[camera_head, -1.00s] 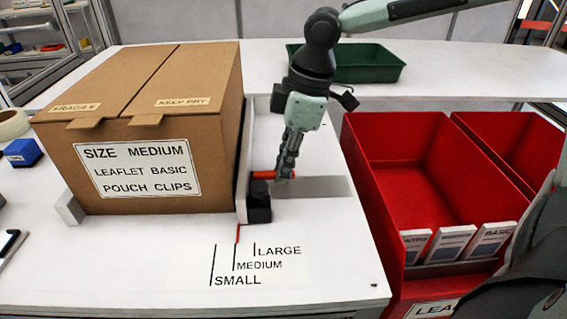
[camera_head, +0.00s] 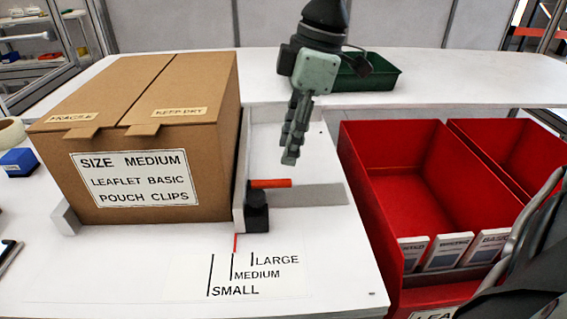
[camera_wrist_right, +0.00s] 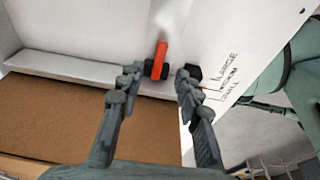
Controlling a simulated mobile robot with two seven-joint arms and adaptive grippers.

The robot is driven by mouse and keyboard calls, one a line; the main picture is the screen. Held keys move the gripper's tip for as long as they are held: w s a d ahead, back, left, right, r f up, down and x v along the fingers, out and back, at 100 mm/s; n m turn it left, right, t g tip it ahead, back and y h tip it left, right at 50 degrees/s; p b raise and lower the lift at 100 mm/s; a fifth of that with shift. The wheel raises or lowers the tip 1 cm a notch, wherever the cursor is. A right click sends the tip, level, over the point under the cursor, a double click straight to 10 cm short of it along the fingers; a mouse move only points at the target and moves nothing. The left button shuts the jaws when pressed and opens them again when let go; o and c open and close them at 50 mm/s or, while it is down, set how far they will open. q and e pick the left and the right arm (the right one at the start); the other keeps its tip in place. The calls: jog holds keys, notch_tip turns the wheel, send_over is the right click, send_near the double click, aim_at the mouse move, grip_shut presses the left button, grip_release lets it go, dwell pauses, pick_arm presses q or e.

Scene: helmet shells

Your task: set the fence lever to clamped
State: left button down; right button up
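The fence lever (camera_head: 271,183) is a short orange-red bar on a black block (camera_head: 256,212) at the near end of the pale fence (camera_head: 241,180). In the head view it points right, away from the carton (camera_head: 150,150). My right gripper (camera_head: 291,157) hangs above and slightly behind the lever's free end, apart from it. In the wrist view the right gripper (camera_wrist_right: 158,82) is open and empty, with the lever (camera_wrist_right: 160,55) beyond the gap between its fingertips. My left gripper is not in view.
The carton stands against the fence's left side. A size scale (camera_head: 250,274) lies in front, with a red pointer near the MEDIUM line. Red bins (camera_head: 385,220) stand to the right and a green tray (camera_head: 365,75) behind.

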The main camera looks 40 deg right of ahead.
jog(key=shift+v, duration=2.35)
